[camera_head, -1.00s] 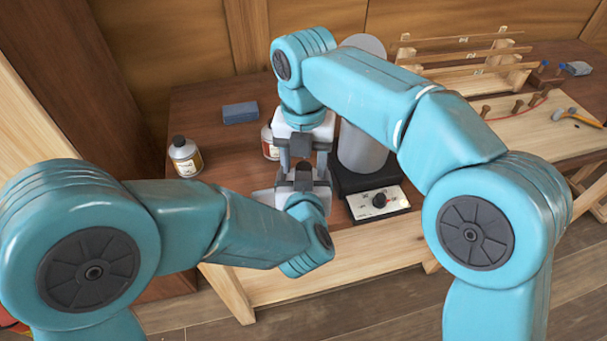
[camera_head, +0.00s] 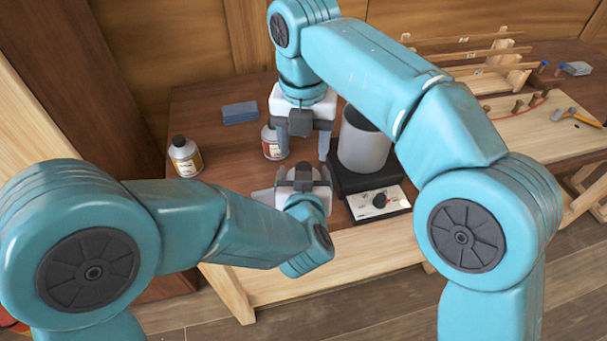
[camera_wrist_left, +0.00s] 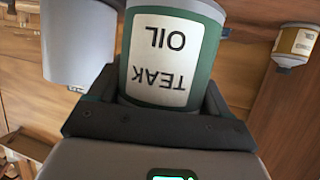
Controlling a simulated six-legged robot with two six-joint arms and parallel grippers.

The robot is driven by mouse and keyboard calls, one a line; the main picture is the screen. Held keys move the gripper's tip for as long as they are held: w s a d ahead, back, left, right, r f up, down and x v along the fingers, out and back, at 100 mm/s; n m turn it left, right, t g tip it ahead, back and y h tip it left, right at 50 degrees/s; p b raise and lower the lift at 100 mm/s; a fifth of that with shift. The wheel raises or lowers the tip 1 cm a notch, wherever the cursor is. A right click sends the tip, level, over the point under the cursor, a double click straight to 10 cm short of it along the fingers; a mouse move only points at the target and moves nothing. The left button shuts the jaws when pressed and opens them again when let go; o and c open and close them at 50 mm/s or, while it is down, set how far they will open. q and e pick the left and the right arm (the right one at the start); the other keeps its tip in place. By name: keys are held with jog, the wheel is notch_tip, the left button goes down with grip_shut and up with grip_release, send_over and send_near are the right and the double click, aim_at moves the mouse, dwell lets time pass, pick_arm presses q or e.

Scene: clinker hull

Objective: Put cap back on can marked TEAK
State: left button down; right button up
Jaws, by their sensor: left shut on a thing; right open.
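The can marked TEAK (camera_wrist_left: 165,60), with a green and cream label reading TEAK OIL, fills the middle of the left wrist view. My left gripper (camera_head: 303,178) is shut around it, above the bench's front edge. The label is upside down in that view and the can's top is hidden behind the gripper. In the head view only a small dark part of the can shows, so I cannot tell whether a cap is on it. My right gripper (camera_head: 303,148) is open, fingers pointing down, just above and behind the left gripper. No separate cap is distinguishable.
A blue block (camera_head: 240,113) lies farther back. A grey pot (camera_head: 362,148) sits on a heater (camera_head: 378,202) at the right.

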aim_at(304, 167)
jog(key=shift+r, duration=1.75)
jog(key=shift+f, duration=4)
grip_shut()
grip_release()
